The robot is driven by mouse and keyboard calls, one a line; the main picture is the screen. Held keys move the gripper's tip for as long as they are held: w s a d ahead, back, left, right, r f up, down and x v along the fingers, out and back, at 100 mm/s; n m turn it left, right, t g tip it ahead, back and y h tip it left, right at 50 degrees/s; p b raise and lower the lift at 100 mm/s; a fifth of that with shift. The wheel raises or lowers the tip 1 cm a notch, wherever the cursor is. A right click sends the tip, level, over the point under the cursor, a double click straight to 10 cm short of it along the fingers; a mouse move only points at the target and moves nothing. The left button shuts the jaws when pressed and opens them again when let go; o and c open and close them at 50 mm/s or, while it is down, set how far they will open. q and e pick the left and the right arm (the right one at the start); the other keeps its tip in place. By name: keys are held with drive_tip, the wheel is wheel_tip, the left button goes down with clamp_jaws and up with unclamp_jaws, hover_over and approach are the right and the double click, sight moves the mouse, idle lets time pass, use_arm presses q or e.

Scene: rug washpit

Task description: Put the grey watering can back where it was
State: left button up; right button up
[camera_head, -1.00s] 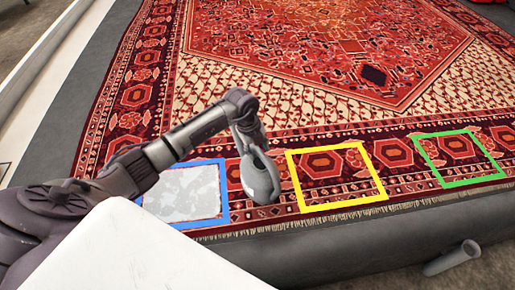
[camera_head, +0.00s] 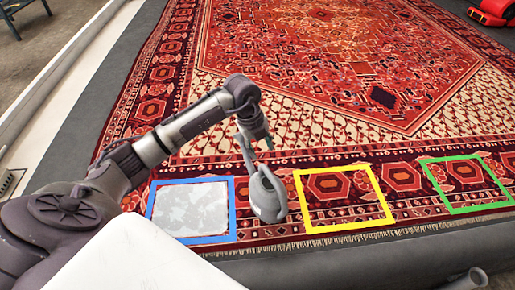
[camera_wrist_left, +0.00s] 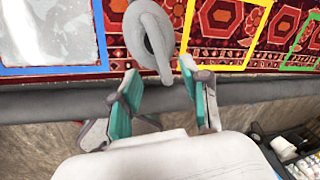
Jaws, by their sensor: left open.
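The grey watering can (camera_head: 268,198) is on the patterned rug, between the blue frame (camera_head: 233,210) and the yellow frame (camera_head: 300,205). Its long thin part rises toward my left gripper (camera_head: 258,143). In the left wrist view the can (camera_wrist_left: 150,30) lies just ahead of my left gripper (camera_wrist_left: 160,70), and its narrow end reaches between the two teal fingers. The fingers are apart, with gaps visible on both sides of it. The can's base is partly hard to see against the rug. My right gripper is not in view.
The blue frame holds a whitish-grey mottled patch (camera_head: 190,208). A green frame (camera_head: 428,185) lies at the right, with bare rug inside it and inside the yellow one. A red object (camera_head: 490,12) is at the far right corner. A dark border (camera_head: 330,255) runs along the near rug edge.

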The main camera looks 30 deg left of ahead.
use_arm(q)
drive_tip(key=s+d+r+m+t+h, duration=0.1)
drive_tip(key=d+r+m+t+h, duration=0.1)
drive_tip(key=d+h, duration=1.1)
drive_tip(key=d+r+n+t, duration=0.4)
drive_tip(key=d+r+t, duration=0.3)
drive_tip(key=d+r, duration=0.1)
drive_tip(key=s+a+f+n+t+y, duration=0.1)
drive_tip(key=a+f+n+t+y, duration=0.1)
drive_tip(key=a+f+n+y, duration=0.45)
drive_tip(key=s+a+f+n+t+y, duration=0.1)
drive_tip(key=a+f+n+t+y, duration=0.2)
drive_tip(key=a+n+y, duration=0.55)
drive_tip(key=s+d+f+n+g, duration=0.1)
drive_tip(key=s+f+n+g, duration=0.1)
drive_tip(key=s+f+g, duration=0.4)
drive_tip(key=s+d+f+n+g, duration=0.2)
drive_tip(key=s+f+g, duration=0.4)
drive_tip(key=s+f, duration=0.5)
drive_tip(key=s+n, duration=0.1)
drive_tip(key=s, duration=0.5)
drive_tip(key=shift+g, duration=0.4)
drive_tip(key=shift+d+r, duration=0.1)
